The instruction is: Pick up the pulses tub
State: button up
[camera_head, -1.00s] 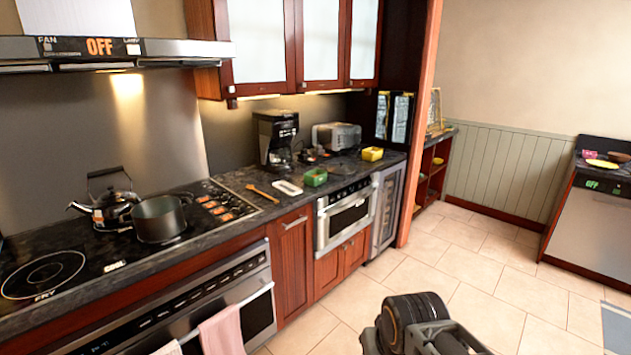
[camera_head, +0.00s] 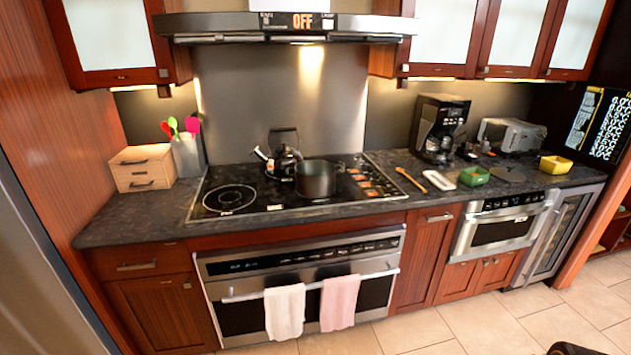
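I cannot read a label that marks any tub as the pulses tub. Two small open tubs stand on the dark counter at the right: a green one (camera_head: 474,177) and a yellow one (camera_head: 555,165) farther right, near the counter's end. The contents of both are too small to tell. My gripper's fingers do not show; only a dark sliver of my arm is at the bottom right edge, well apart from the tubs.
The microwave drawer (camera_head: 496,234) is shut below the tubs. A coffee maker (camera_head: 438,128), toaster (camera_head: 511,136), white tray (camera_head: 443,180) and wooden spoon (camera_head: 418,182) are nearby. A pot (camera_head: 316,180) and kettle (camera_head: 285,158) stand on the cooktop. Tiled floor (camera_head: 420,332) is clear.

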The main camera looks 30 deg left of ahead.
aim_at(474, 177)
jog(key=z, duration=0.45)
jog(key=k, duration=1.1)
jog(key=z, duration=0.6)
jog(key=i, duration=2.05)
jog(key=u, duration=0.45)
jog(key=i, duration=1.55)
jog(key=u, duration=1.4)
jog(key=i, duration=0.9)
jog(key=u, duration=1.45)
jog(key=i, duration=0.4)
jog(key=u, duration=0.25)
